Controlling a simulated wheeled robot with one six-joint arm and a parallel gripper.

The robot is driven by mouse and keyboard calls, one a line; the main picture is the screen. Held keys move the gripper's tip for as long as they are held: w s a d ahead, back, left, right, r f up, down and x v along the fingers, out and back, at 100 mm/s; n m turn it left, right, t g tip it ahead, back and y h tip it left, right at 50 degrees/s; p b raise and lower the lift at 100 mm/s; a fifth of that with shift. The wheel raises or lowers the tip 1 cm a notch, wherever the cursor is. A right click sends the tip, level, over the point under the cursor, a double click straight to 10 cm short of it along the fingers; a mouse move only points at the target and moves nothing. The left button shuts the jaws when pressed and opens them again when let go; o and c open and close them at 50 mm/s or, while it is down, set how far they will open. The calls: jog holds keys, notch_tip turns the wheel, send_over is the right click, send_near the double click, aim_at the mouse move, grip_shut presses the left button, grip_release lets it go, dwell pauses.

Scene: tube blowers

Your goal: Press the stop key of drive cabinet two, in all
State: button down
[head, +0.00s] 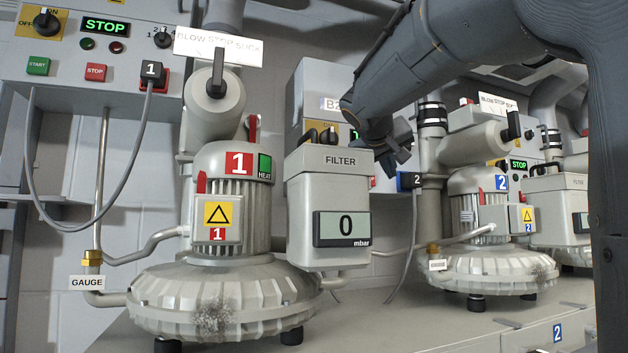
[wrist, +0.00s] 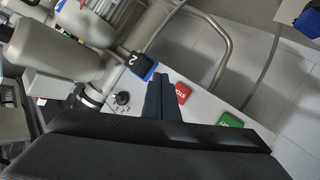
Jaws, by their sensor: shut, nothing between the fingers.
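The red stop key (wrist: 182,93) of drive cabinet two shows upside down in the wrist view, partly hidden by my fingers. My gripper (wrist: 163,79) is shut and empty, its fingertips just left of the key in that view; I cannot tell whether they touch it. The green start key (wrist: 229,121) lies to the right. In the head view my gripper (head: 399,152) is at cabinet two (head: 308,95), behind the first filter box. The arm and filter hide most of the cabinet's front; part of a green display (head: 354,134) shows.
The blue plug marked 2 (wrist: 142,66) and a black knob (wrist: 122,98) are close left of my fingers. Filter box one (head: 330,205) reads 0 mbar. Cabinet one's display (head: 104,27) reads STOP; its red stop key (head: 95,73) is far left.

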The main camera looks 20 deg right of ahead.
aim_at(375, 182)
jog(key=w, duration=0.7)
jog(key=shift+d+p, duration=0.25)
jog(key=shift+p, duration=0.15)
jog(key=shift+w, duration=0.1)
dwell(1.6)
jog(key=shift+w, duration=0.4)
jog(key=shift+w, duration=0.4)
dwell(0.6)
jog(key=shift+s+b, duration=0.1)
jog(key=shift+b, duration=0.2)
jog(key=shift+s+b, duration=0.4)
jog(key=shift+s, duration=0.35)
jog(key=shift+s+a+b, duration=0.15)
jog(key=shift+s+b, duration=0.75)
jog(key=shift+s, duration=1.6)
